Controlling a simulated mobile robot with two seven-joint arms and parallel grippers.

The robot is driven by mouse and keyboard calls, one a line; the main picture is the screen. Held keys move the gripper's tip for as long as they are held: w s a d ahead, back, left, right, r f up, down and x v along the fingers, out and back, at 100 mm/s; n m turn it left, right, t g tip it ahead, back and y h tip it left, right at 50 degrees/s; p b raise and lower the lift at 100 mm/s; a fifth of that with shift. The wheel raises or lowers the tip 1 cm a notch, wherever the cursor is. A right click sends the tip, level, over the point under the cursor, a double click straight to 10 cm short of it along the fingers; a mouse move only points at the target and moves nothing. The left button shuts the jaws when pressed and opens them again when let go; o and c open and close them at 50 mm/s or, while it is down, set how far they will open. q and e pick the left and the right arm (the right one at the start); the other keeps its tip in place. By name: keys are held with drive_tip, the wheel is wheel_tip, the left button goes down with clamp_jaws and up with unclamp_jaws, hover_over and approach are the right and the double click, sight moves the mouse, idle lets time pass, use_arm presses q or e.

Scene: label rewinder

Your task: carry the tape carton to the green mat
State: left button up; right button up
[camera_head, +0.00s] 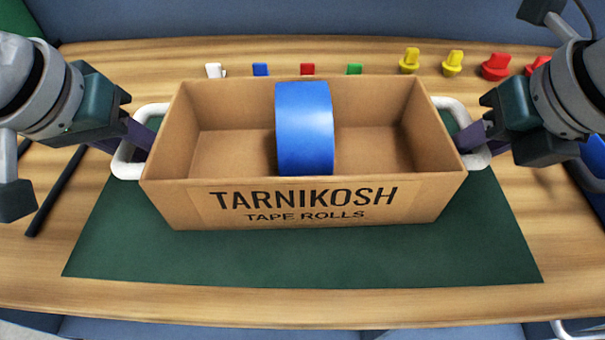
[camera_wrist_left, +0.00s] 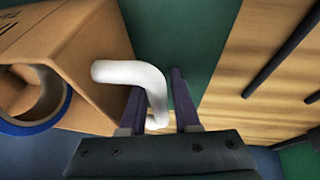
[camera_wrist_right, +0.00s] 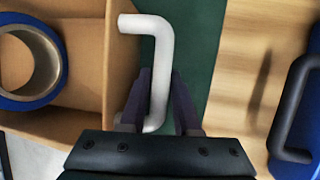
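The tape carton (camera_head: 300,207) is an open brown box marked TARNIKOSH TAPE ROLLS, upright over the green mat (camera_head: 300,262). Whether its base touches the mat is hidden. A blue tape roll (camera_head: 305,130) stands inside near the middle. My left gripper (camera_head: 140,138) has its fingers closed around the white left handle (camera_head: 125,160), which shows between the fingers in the left wrist view (camera_wrist_left: 155,92). My right gripper (camera_head: 470,138) has its fingers closed around the white right handle (camera_head: 478,160), seen also in the right wrist view (camera_wrist_right: 161,62).
Small white, blue, red and green pieces (camera_head: 307,69) stand in a row behind the carton. Yellow knobs (camera_head: 453,62) and red knobs (camera_head: 496,67) stand at the back right. Dark rods (camera_head: 55,190) lie at the left. The wooden table (camera_head: 300,312) is bare in front.

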sight(118, 152)
use_arm(q)
drive_tip(key=shift+o, duration=1.2)
use_arm(e)
drive_tip(key=shift+o, duration=1.2)
use_arm(q)
drive_tip(key=v, duration=0.7)
drive_tip(key=shift+r, duration=0.1)
use_arm(e)
drive_tip(key=shift+r, duration=0.25)
use_arm(q)
drive_tip(key=shift+s+r, duration=0.2)
drive_tip(key=shift+r, duration=0.15)
use_arm(e)
drive_tip(key=v, duration=1.1)
drive_tip(key=shift+s+r, duration=0.2)
drive_tip(key=shift+r, duration=0.1)
drive_tip(key=shift+d, duration=0.1)
